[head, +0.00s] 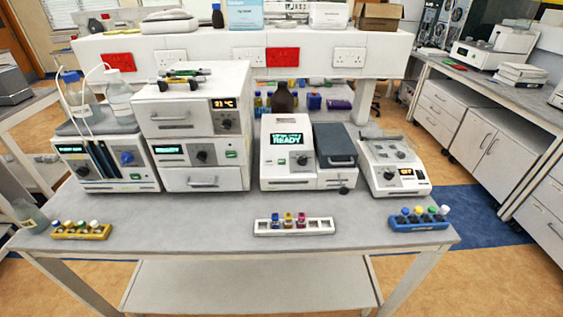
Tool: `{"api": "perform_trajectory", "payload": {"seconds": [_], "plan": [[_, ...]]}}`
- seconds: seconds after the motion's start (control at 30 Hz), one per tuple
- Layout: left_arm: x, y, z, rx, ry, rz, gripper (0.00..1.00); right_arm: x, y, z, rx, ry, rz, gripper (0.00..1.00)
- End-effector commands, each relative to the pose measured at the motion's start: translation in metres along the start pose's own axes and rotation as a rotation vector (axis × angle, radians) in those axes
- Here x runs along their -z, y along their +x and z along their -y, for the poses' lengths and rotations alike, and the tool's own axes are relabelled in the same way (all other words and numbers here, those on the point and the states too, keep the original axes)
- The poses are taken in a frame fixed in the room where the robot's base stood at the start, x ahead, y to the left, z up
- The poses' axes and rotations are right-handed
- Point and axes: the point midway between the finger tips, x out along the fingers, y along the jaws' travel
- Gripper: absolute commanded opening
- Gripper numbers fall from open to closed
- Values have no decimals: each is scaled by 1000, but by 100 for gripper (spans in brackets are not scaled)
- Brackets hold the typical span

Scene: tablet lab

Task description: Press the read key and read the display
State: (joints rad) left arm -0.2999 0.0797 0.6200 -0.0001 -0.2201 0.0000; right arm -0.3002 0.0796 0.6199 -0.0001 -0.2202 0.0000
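A white instrument (270,177) stands at the middle of the bench. Its dark display (287,139) is lit with large green letters reading "READY", under a smaller line too blurred to read. Neither of my grippers is in view.
A white rack (322,226) with several coloured-cap vials stands in front of the instrument. A yellow rack (97,235) is at left, a blue rack (420,224) at right. Stacked white units (200,125) and a small device (394,163) flank the instrument. Bench between is clear.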

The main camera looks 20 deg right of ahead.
Motion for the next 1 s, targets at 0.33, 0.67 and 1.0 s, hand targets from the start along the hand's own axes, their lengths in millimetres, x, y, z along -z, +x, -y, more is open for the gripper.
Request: {"api": "perform_trajectory", "payload": {"seconds": [0.33,0.67,1.0], "plan": [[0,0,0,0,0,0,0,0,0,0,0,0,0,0],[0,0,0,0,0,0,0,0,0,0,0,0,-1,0],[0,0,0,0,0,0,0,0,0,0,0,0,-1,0]]}}
